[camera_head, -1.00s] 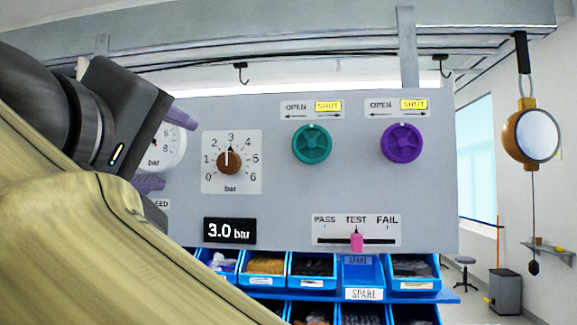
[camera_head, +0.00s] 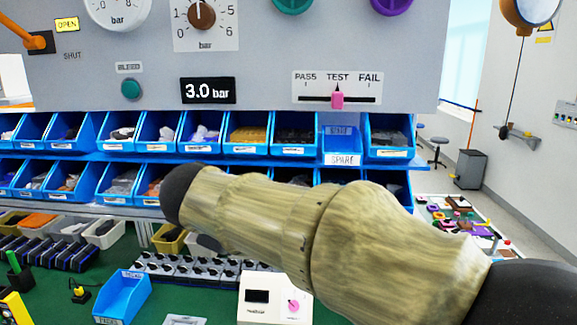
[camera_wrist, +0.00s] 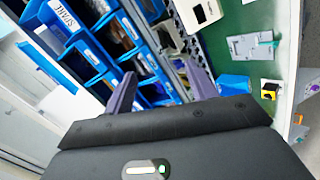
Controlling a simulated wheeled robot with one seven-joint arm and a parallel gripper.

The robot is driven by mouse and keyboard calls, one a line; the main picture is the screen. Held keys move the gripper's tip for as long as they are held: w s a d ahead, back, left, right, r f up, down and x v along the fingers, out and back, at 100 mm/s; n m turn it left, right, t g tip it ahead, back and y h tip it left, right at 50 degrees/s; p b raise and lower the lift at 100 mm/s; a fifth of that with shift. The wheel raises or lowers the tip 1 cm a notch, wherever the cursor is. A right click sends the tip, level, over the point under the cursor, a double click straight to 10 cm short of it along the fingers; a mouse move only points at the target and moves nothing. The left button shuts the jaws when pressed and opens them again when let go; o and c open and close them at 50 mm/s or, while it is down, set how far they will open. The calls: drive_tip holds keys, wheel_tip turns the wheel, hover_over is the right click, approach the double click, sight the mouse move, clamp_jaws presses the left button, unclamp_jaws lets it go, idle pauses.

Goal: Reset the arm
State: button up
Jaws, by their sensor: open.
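My gripper (camera_wrist: 160,88) shows in the wrist view with its two purple-grey fingers apart and nothing between them. In the head view my arm crosses the lower right and the gripper is not seen. The grey panel (camera_head: 270,72) fills the top of the head view. Its brown rotary knob (camera_head: 201,14) has its mark pointing up, near 3. The display (camera_head: 208,91) reads 3.0 bar. The pink slider (camera_head: 337,100) stands at TEST. A green valve wheel (camera_head: 292,3) and a purple one (camera_head: 391,4) are cut off by the top edge.
Blue bins (camera_head: 248,134) with small parts stand in two rows below the panel. A green bench (camera_head: 60,288) holds an empty blue bin (camera_head: 122,297) and a white box with a pink knob (camera_head: 274,298).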

drive_tip(key=s+d+f+m+g, duration=0.3)
drive_tip(key=d+f+m+g, duration=0.2)
drive_tip(key=d+f, duration=1.05)
drive_tip(key=s+d+f+m+g+y, duration=0.1)
drive_tip(key=s+d+f+m+g, duration=0.1)
drive_tip(key=s+d+f+m, duration=0.6)
wheel_tip(320, 180, down, 5)
drive_tip(key=shift+s+d+r+y, duration=0.1)
drive_tip(key=shift+s+d+y, duration=0.2)
drive_tip(key=shift+s, duration=0.85)
drive_tip(key=shift+a, duration=0.1)
